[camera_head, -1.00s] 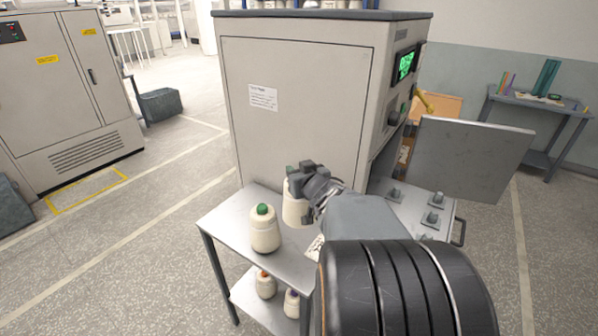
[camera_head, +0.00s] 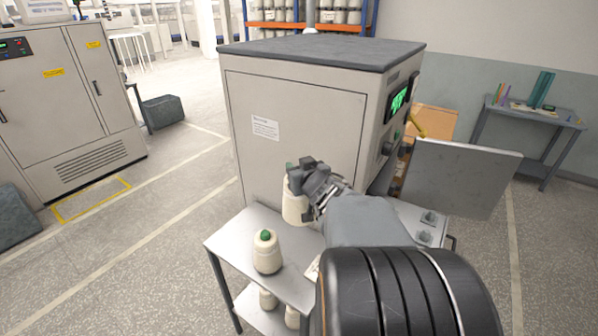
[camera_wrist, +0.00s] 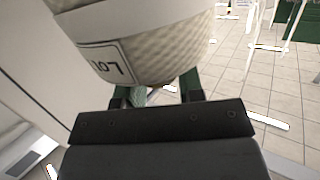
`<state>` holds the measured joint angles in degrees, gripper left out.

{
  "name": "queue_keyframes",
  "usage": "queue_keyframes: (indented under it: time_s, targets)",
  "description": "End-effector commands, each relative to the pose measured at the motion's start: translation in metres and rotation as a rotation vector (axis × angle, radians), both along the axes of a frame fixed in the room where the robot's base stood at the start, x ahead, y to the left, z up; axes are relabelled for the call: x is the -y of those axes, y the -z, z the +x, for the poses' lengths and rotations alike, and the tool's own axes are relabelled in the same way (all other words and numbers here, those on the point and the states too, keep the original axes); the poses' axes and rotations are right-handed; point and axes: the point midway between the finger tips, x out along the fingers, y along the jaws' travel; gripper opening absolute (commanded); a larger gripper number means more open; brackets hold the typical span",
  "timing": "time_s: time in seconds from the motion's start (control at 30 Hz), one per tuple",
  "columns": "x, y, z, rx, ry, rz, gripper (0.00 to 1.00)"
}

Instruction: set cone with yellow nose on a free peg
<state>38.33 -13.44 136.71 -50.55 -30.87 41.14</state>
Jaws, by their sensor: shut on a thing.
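My gripper (camera_head: 304,170) is shut on a cream cone (camera_head: 294,204), beside the grey cabinet and at the back of the small metal table. In the wrist view the held cone (camera_wrist: 150,45) fills the top and bears a label reading "107". Its nose colour cannot be made out. A green part shows at my gripper's tip. I cannot tell whether the cone's base is clear of the table. Bare pegs (camera_head: 429,218) stand on the tray (camera_head: 409,209) right of my arm, which hides part of the tray.
A cone with a green nose (camera_head: 266,252) stands on the metal table (camera_head: 228,244). More cones (camera_head: 267,299) stand on its lower shelf, noses hidden. The grey cabinet (camera_head: 290,135) rises behind. A grey panel (camera_head: 460,178) stands upright behind the tray.

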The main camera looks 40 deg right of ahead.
Motion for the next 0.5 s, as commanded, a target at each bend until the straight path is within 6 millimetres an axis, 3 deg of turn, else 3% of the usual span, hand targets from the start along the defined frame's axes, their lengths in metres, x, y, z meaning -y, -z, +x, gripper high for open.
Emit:
queue_keyframes:
  time_s: [0.03,0.5]
  targets:
    - [0.000,-0.011,0.000,0.004,0.001,-0.001,0.00]
    - [0.000,-0.059,0.000,0.003,-0.001,-0.001,0.00]
